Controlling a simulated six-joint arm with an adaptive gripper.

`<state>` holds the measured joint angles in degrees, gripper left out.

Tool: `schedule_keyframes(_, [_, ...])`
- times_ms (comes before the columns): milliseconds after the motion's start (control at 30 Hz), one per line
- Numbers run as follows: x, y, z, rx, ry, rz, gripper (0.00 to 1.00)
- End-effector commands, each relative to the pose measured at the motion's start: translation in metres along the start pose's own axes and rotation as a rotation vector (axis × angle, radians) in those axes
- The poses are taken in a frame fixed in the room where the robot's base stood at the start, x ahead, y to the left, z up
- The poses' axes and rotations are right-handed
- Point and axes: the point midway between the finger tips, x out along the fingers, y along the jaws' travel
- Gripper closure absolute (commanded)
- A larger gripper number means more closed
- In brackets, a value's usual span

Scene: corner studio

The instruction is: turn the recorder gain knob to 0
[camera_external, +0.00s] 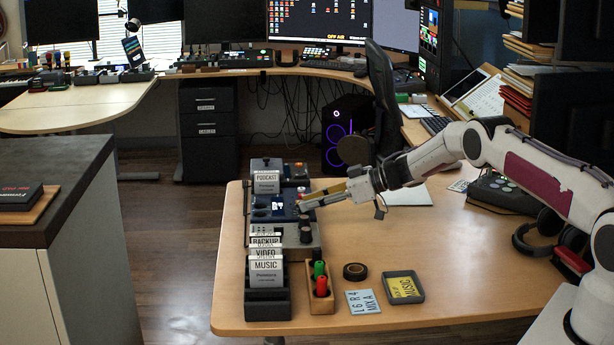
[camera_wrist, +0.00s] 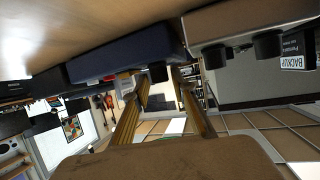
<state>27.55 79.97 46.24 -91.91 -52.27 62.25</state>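A blue box (camera_external: 267,212) with a small light display stands on the left part of the desk, and a grey box (camera_external: 280,232) with dark knobs (camera_external: 305,236) stands in front of it. I cannot read which one is the recorder. My gripper (camera_external: 302,205) reaches in from the right to the right side of the blue box. In the wrist view the blue box (camera_wrist: 125,57) has a dark knob (camera_wrist: 157,72) on its face. The fingers (camera_wrist: 160,86) stand apart with that knob between or just beyond their tips. Contact and the knob's setting cannot be made out.
Labelled cards in a black holder (camera_external: 268,305) and a pen holder (camera_external: 320,300) stand nearer the front. A tape roll (camera_external: 355,271) and a dark tray (camera_external: 403,288) lie to their right. The middle of the desk is mostly clear.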

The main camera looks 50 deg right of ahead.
Motion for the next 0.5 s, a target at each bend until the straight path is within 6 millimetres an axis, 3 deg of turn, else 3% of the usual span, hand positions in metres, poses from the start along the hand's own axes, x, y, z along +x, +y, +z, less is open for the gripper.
schedule_keyframes(500, [-0.046,0.0,-0.001,0.002,0.001,0.001,0.74])
